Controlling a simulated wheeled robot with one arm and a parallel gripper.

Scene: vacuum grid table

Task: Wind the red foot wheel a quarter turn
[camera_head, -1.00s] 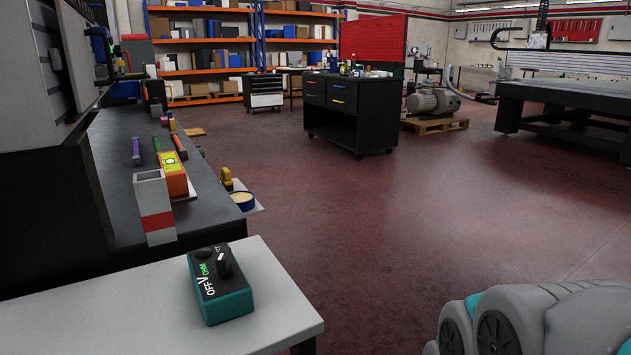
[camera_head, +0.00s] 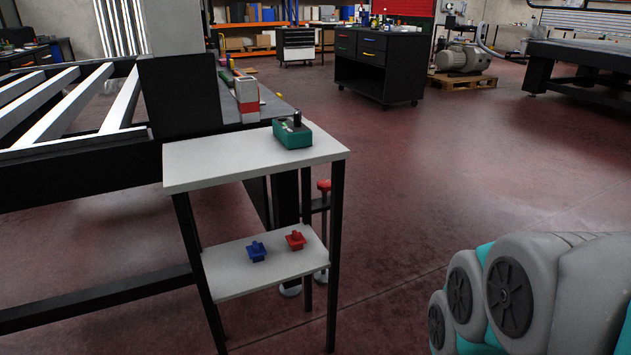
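My gripper is out of view; only grey and teal links of my arm show at the lower right, well apart from the stand.
The stand's top (camera_head: 215,160) carries a teal box with a black knob (camera_head: 292,133). Its lower shelf (camera_head: 225,272) holds a blue part (camera_head: 257,251) and a red part (camera_head: 295,240). A black slatted frame (camera_head: 70,150) stands left. The floor (camera_head: 420,190) right of the stand is open.

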